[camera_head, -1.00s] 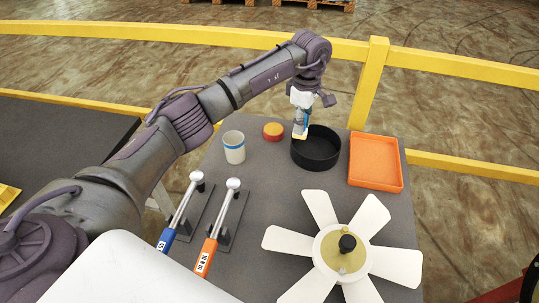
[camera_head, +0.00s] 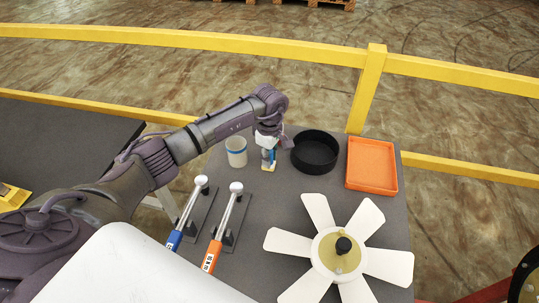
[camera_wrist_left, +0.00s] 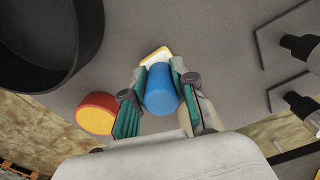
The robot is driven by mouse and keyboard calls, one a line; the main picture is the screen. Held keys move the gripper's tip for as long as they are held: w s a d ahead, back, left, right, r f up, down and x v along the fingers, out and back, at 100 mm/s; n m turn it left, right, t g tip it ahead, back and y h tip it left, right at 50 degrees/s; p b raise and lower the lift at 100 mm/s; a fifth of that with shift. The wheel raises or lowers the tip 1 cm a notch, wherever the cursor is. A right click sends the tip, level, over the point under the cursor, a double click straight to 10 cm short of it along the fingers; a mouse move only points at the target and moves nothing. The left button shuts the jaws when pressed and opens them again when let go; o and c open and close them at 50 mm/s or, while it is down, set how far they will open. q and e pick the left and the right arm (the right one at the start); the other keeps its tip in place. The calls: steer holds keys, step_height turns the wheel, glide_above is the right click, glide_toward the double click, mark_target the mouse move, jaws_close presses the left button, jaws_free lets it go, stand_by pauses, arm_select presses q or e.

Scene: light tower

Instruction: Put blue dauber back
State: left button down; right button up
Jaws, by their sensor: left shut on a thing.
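My left gripper (camera_head: 268,160) is shut on the blue dauber (camera_wrist_left: 161,90), which hangs tip down over the grey table. The dauber has a blue body and a pale yellow-white tip (camera_head: 268,169). It is between a white cup with a blue band (camera_head: 236,152) on its left and a black round bowl (camera_head: 315,153) on its right, apart from both. I cannot tell whether the tip touches the table. A red and orange round tin (camera_wrist_left: 95,113) shows in the wrist view; in the head view it is hidden behind the gripper. My right gripper is not in view.
An orange tray (camera_head: 371,165) lies right of the bowl. A white fan wheel (camera_head: 338,250) fills the front right. Two stands hold a blue-handled tool (camera_head: 173,241) and an orange-handled tool (camera_head: 211,256) at the front left. A yellow rail (camera_head: 180,35) runs behind the table.

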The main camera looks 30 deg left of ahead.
arm_select(q)
steer(key=c, duration=0.9)
jaws_free()
steer(key=shift+f, duration=0.1)
steer(key=shift+r, duration=0.65)
step_height(320, 180, up, 11)
steer(key=b, duration=0.2)
steer(key=shift+b, duration=0.35)
